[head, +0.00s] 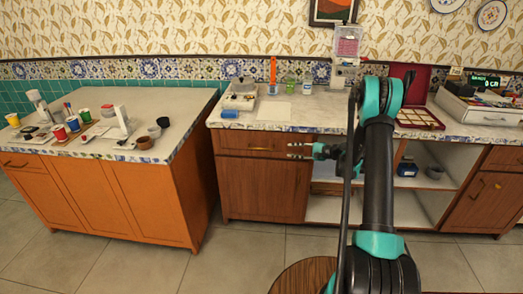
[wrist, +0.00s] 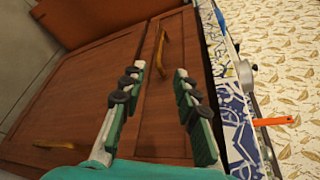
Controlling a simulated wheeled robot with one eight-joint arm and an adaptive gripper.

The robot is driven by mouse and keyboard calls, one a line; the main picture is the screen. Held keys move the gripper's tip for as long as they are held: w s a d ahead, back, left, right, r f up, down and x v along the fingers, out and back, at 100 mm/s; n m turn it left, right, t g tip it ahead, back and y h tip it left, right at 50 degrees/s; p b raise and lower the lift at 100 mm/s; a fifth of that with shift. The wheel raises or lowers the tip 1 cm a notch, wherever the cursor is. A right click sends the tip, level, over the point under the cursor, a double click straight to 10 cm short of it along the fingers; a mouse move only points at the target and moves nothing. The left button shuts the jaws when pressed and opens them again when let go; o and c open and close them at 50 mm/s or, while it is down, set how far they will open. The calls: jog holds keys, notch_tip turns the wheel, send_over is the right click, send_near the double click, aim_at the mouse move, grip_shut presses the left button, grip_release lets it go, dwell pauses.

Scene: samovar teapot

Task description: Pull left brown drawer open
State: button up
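The left brown drawer (head: 240,141) is in the top of the brown cabinet under the counter and looks closed. Its brass handle (head: 260,149) is a slim horizontal bar. My gripper (head: 291,150) is to the right of the handle in the head view, pointing left. In the wrist view my gripper (wrist: 160,72) is open, with nothing between its dark green fingers. There the handle (wrist: 161,50) shows just beyond the gap between the fingertips, on the drawer front (wrist: 178,45). The handle looks apart from the fingers. The exact distance is hard to tell.
A brown door (head: 262,187) with its own handle (wrist: 55,144) is below the drawer. The countertop (head: 235,117) above carries bottles and an orange upright item (head: 273,72). Open shelves (head: 325,209) are to the right. An orange cabinet (head: 150,195) stands left; floor shows in front.

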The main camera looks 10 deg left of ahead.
aim_at(265, 149)
jog(key=x, duration=1.7)
jog(key=shift+w+a, duration=0.1)
jog(key=shift+a, duration=0.1)
grip_shut()
